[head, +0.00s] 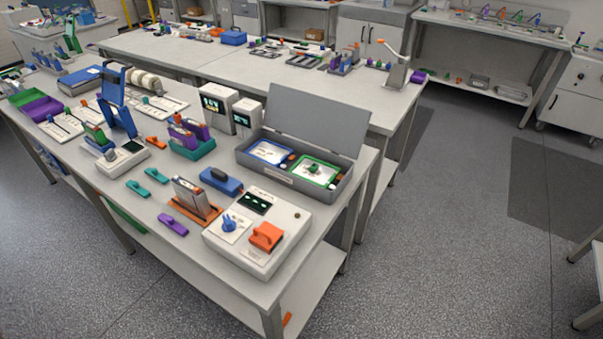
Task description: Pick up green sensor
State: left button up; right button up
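An open grey case (345,185) stands at the back right of the near bench, its lid raised. In its right half lies a white plate with a green frame (333,181) and a green knob (314,168) on it. This is the clearest green item, but I cannot tell for certain that it is the green sensor. A blue-framed white plate (268,152) lies in the left half, with small orange pieces beside both plates. Neither of my grippers is in the head view.
A cycler box (273,258) with a blue knob and an orange block stands at the near right corner. A blue block (221,181), an orange rack (197,208), teal clips (138,188) and a purple clip (172,224) lie nearby. The floor to the right is open.

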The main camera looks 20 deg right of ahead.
aim_at(314, 168)
jog(key=u, duration=0.5)
jog(key=k, duration=1.25)
jog(key=z, duration=0.15)
jog(key=i, duration=0.6)
jog(key=z, duration=0.8)
jog(key=i, duration=0.75)
jog(key=u, duration=0.2)
